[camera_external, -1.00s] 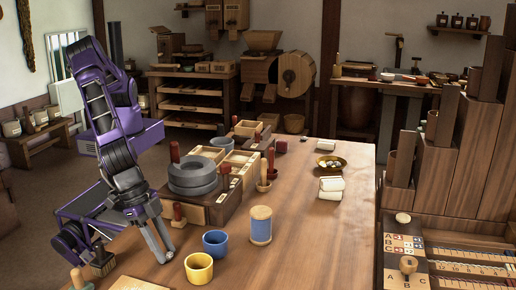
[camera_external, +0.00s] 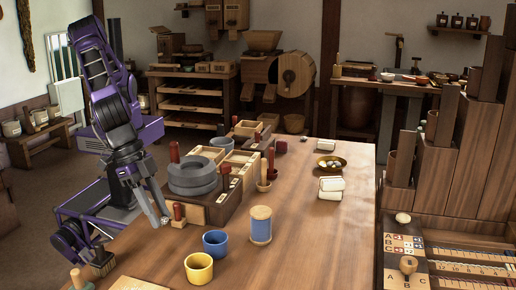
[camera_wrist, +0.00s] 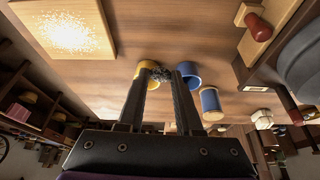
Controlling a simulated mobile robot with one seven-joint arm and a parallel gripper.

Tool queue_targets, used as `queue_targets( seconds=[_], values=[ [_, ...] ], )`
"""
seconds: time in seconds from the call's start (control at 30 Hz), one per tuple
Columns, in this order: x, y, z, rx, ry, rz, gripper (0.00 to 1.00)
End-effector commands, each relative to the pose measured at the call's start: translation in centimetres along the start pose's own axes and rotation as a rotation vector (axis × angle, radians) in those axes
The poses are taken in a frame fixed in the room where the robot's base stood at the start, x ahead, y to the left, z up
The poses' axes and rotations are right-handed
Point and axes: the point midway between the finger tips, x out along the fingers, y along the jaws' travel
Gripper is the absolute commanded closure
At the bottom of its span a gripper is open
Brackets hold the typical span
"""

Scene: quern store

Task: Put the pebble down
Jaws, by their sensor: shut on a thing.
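My gripper (camera_external: 161,214) is shut on a small speckled grey pebble. In the wrist view the pebble (camera_wrist: 161,73) sits between the two dark fingertips (camera_wrist: 160,78), with part of it hidden by them. In the external view the pebble (camera_external: 165,221) is a tiny grey spot at the fingertips, near the left edge of the wooden table (camera_external: 300,240). I cannot tell its exact height over the tabletop.
A yellow cup (camera_external: 199,268), a blue cup (camera_external: 215,243) and a blue spool (camera_external: 261,225) stand right of my gripper. Grey quern stones (camera_external: 195,178) on a wooden box stand close behind it. A board with pale grains (camera_wrist: 70,30) shows in the wrist view.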

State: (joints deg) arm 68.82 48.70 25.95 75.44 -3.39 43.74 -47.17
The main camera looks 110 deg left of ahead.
Motion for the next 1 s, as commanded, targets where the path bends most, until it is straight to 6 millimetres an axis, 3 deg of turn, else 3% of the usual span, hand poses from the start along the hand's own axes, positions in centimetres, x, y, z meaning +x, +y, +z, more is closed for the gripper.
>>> queue_targets(
  seconds=[0.17, 0.27, 0.37, 0.57, 0.7, 1.0],
  values=[
    [-0.2, -0.4, -0.5, -0.004, 0.0, -0.002, 1.0],
    [0.4, -1.7, -2.0, -0.018, -0.002, -0.009, 1.0],
    [1.4, -4.3, -4.6, -0.043, -0.004, -0.021, 1.0],
    [3.8, -12.5, -11.2, -0.11, -0.014, -0.05, 1.0],
    [5.2, -19.0, -15.0, -0.157, -0.018, -0.069, 1.0],
    [6.9, -34.3, -21.1, -0.26, -0.019, -0.106, 1.0]
  ],
)
